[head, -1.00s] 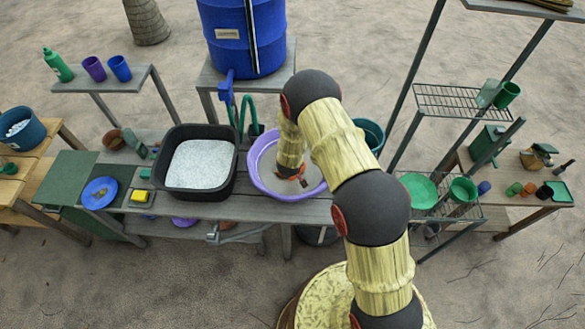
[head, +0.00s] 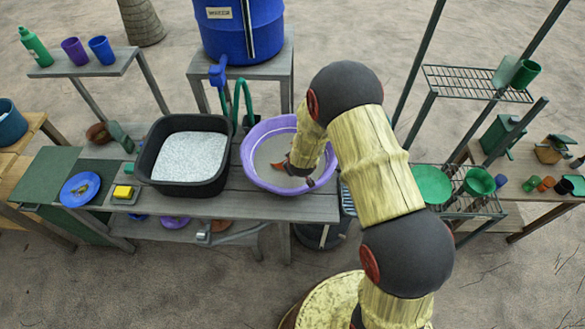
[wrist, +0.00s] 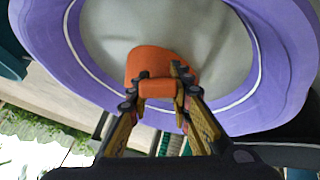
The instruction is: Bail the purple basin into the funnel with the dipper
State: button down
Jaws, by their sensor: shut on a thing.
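The purple basin (head: 248,170) stands on the bench right of the black tub, with pale grey content inside. My gripper (wrist: 158,88) is shut on the orange dipper (wrist: 150,62), which shows in the wrist view over the basin's near inner side. In the head view my gripper (head: 300,172) reaches down inside the basin rim, right of its middle. Only a little orange of the dipper shows there. I cannot tell how deep the dipper sits or what it holds. A green funnel-like vessel (head: 478,182) sits on the right rack; I cannot tell whether it is the funnel.
A black tub (head: 185,187) of white grains stands close left of the basin. A blue barrel (head: 238,30) with a tap stands behind. A wire rack (head: 475,82) rises at the right.

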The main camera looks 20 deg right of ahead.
jog(key=f+b, duration=0.1)
jog(key=t+b, duration=0.1)
jog(key=b, duration=0.1)
jog(key=shift+d+f+y, duration=0.3)
jog(key=shift+f, duration=0.1)
notch_tip(320, 180, up, 12)
jog(key=s+d+m+t+y+b, duration=0.1)
jog(key=m+t+y+b, duration=0.1)
jog(key=t, duration=0.3)
jog(key=shift+s+d+y, duration=0.2)
jog(key=shift+d+y, duration=0.1)
jog(key=shift+y, duration=0.2)
jog(key=shift+f, duration=0.1)
